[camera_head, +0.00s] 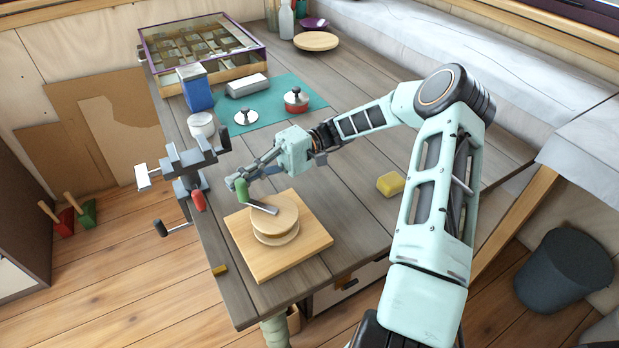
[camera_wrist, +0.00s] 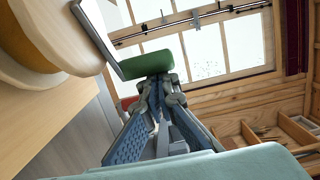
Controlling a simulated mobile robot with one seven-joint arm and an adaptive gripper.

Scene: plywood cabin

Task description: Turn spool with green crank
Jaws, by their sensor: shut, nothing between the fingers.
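The wooden spool (camera_head: 277,217) sits on a square wooden board (camera_head: 292,256) near the front of the table. A grey metal crank arm (camera_head: 262,207) lies across its top and ends in an upright green handle (camera_head: 241,188). My gripper (camera_head: 233,182) reaches in from the right, with its fingertips beside the green handle. In the wrist view the closed fingertips (camera_wrist: 157,82) lie against or very near the green handle (camera_wrist: 147,64), which is not between them. I cannot tell whether they touch. The spool's edge (camera_wrist: 45,35) shows at upper left there.
A grey vise (camera_head: 188,165) with a red-handled lever is clamped at the table's left edge. A yellow sponge (camera_head: 390,184) lies to the right. Behind are a green mat (camera_head: 275,118) with lidded pots, a blue box (camera_head: 195,88) and a glass-topped case (camera_head: 205,52).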

